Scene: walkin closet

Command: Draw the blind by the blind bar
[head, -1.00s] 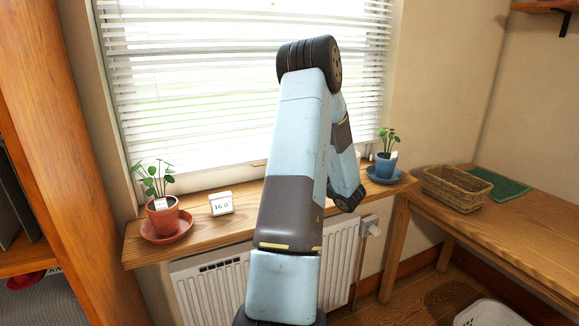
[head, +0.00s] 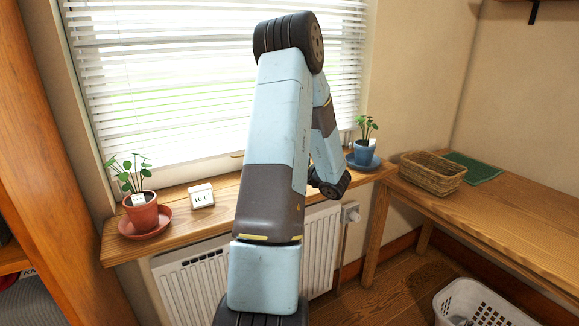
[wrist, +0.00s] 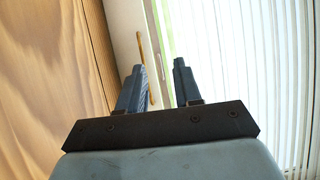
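The white slatted blind (head: 150,75) hangs over the window in the head view, lowered over most of the glass. In the wrist view its slats (wrist: 245,65) fill the right side. I cannot pick out the blind bar clearly from the slats and the pale window frame. In the wrist view my gripper (wrist: 161,80) is open, its two dark fingers apart with nothing seen between them. It points toward the strip of window frame and glass beside the slats. In the head view my arm hides the gripper and part of the blind.
A wooden sill (head: 230,190) below carries a terracotta potted plant (head: 141,212), a small white clock (head: 201,196) and a blue potted plant (head: 364,151). A tan handle (wrist: 145,55) is on the frame. A wicker basket (head: 432,174) sits on the desk at right.

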